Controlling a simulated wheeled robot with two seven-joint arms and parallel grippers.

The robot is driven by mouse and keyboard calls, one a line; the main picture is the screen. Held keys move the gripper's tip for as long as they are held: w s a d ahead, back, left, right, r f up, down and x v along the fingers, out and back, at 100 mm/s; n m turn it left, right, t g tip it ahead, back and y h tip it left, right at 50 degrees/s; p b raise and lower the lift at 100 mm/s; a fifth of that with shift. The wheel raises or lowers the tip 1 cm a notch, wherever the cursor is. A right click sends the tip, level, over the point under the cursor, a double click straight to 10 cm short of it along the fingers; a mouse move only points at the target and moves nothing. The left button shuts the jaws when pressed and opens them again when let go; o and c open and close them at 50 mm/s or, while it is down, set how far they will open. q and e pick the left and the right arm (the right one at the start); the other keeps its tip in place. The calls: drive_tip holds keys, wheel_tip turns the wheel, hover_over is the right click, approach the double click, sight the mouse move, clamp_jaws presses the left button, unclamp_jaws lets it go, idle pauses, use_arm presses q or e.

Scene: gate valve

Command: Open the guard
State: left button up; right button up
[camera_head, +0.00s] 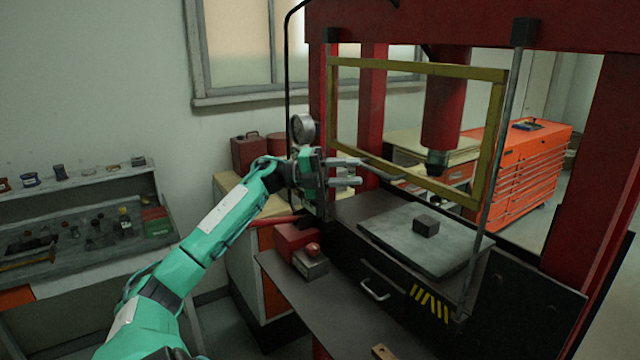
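The guard is a yellow rectangular frame (418,68) in front of the red press, between two upright rods. Its lower edge hangs above the press bed, and the ram shows through it. A dark bar (386,174), which looks like a handle, is at the guard's lower edge. My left gripper (357,172) is at the guard's lower left, its fingers pointing right toward this bar. Its two fingers are apart with a gap between them. The fingertips are close to the bar; I cannot tell whether they touch it. My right gripper is not in view.
A grey plate (400,238) with a small dark block (426,225) lies on the press bed under the red ram (445,105). An orange tool cabinet (520,170) stands behind.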

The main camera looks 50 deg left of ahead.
use_arm(q)
drive_tip(key=b+v, duration=0.2)
drive_tip(key=v, duration=0.5)
drive_tip(key=shift+s+a+b, duration=0.25)
drive_tip(key=shift+a+b, duration=0.05)
drive_tip(key=shift+b, duration=0.1)
drive_tip(key=shift+f, duration=0.1)
